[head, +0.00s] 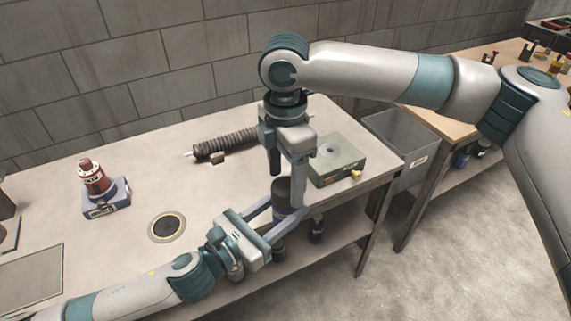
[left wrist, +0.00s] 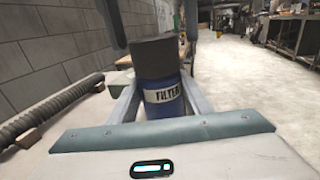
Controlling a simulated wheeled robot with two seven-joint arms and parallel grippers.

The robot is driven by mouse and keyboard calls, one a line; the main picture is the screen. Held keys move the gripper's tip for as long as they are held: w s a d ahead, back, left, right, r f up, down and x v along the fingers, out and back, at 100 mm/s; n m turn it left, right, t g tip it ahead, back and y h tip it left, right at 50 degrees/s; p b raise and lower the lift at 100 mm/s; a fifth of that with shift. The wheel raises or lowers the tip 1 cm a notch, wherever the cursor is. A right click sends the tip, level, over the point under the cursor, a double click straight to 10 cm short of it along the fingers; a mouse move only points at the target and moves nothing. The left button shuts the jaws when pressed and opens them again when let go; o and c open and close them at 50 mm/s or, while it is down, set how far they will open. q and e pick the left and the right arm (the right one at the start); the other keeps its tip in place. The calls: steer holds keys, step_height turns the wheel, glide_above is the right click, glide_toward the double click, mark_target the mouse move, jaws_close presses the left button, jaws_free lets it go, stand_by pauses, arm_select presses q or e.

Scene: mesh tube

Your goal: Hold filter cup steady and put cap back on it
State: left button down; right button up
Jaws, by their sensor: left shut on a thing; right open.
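The blue filter cup (left wrist: 166,97) has a white FILTER label and a dark grey cap (left wrist: 154,56) on top. In the head view the cap (head: 283,187) shows at the table's front edge. I cannot tell whether it is fully seated. My left gripper (head: 284,210) is shut on the cup, one finger on each side; its fingers also show in the left wrist view (left wrist: 163,100). My right gripper (head: 287,172) is open and points down at the cap from above. Its fingers show above and beside the cap in the left wrist view.
A green box (head: 338,160) with a round top mark stands right of the grippers. A ribbed dark tube (head: 226,146) lies behind. A grey bin (head: 397,138) stands beyond the table's right end.

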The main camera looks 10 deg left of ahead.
mark_target(285, 186)
steer(key=shift+f, duration=1.55)
steer(key=c, duration=1.1)
steer(key=m, duration=0.5)
steer(key=o, duration=1.2)
steer(key=shift+r, duration=2.25)
steer(key=shift+c, duration=0.5)
